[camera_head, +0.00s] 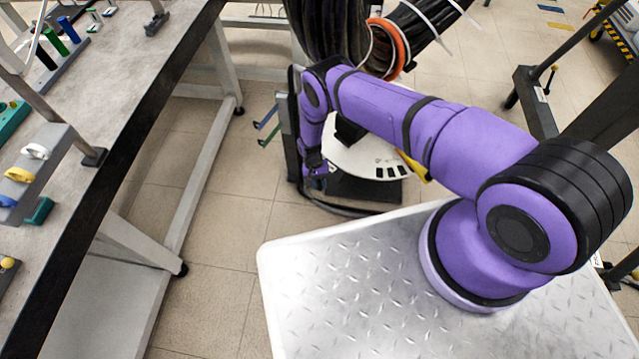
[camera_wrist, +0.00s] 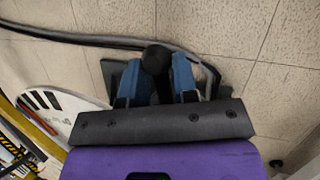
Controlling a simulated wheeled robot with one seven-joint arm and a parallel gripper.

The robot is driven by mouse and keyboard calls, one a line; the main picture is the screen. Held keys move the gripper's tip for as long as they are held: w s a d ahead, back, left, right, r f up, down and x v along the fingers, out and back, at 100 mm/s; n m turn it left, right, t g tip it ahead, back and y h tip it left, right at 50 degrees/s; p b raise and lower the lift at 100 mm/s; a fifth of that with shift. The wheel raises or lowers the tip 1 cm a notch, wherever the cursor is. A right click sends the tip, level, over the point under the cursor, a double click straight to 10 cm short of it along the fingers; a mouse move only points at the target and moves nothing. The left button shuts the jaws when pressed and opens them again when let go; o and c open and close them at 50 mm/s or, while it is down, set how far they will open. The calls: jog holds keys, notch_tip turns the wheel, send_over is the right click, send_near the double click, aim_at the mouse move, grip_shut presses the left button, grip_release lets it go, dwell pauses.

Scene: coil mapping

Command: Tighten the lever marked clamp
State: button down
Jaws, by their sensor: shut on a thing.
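My gripper (camera_wrist: 156,78) is shut on a black round knob (camera_wrist: 155,59), which sits between its two blue fingers in the wrist view. The knob appears to be the end of the lever; the rest of the lever is hidden by the fingers and my wrist. No clamp marking can be read. In the head view my gripper (camera_head: 314,168) is low beside a white round plate (camera_head: 365,165), and the knob cannot be made out there.
The white plate carries black marks and a yellow bar (camera_head: 413,167) at its edge. A black cable runs on the tiled floor beside the dark base. A workbench (camera_head: 165,60) stands at left. Large black hoses with an orange ring (camera_head: 398,48) hang behind my arm.

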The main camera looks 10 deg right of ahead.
jog(key=c, duration=0.9)
grip_release()
jog(key=shift+a, duration=0.1)
